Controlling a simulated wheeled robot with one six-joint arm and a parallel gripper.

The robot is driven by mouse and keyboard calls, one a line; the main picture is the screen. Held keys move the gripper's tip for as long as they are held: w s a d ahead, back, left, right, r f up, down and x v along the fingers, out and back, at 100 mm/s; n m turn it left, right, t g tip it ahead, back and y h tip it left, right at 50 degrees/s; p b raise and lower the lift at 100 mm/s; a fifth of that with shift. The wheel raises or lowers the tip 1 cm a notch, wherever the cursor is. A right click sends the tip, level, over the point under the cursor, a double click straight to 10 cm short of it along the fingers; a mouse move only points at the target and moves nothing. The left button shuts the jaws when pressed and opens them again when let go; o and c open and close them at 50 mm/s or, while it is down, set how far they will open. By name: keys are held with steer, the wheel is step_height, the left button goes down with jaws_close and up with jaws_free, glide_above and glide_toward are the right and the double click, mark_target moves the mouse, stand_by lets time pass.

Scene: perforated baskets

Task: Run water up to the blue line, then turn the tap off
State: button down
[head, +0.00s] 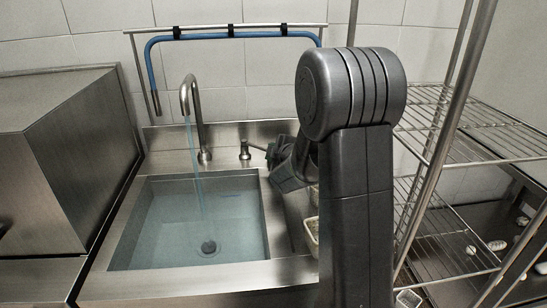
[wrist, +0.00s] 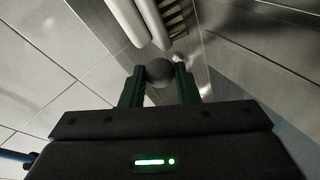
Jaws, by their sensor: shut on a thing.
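The steel sink basin (head: 264,215) holds clear bluish water (head: 165,225), with the drain showing through it. A blue line (head: 232,196) shows faintly at the back wall, close to the water's edge; I cannot tell whether the surface is at it. The tap (head: 196,110) is running, and a thin blue stream (head: 196,165) falls into the basin. The tap's lever base (head: 245,150) stands right of the spout. My gripper (head: 270,155) is at the lever, partly hidden by my arm. In the wrist view its fingers are shut on the lever's dark round knob (wrist: 160,72).
A blue hose (head: 235,35) hangs on a rail behind the tap. A steel box-shaped unit (head: 70,150) stands left of the sink. Wire shelves (head: 480,140) with upright posts stand close on the right. A small pale container (head: 312,235) sits beside the basin.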

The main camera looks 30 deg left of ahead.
steer(key=shift+s, duration=0.1)
steer(key=c, duration=1.1)
jaws_free()
steer(key=shift+s, duration=0.1)
steer(key=p+v, duration=0.1)
steer(key=v, duration=1.2)
steer(key=shift+s+d+r, duration=0.15)
steer(key=shift+d+r, duration=0.05)
steer(key=shift+d, duration=0.1)
steer(key=shift+c, duration=0.2)
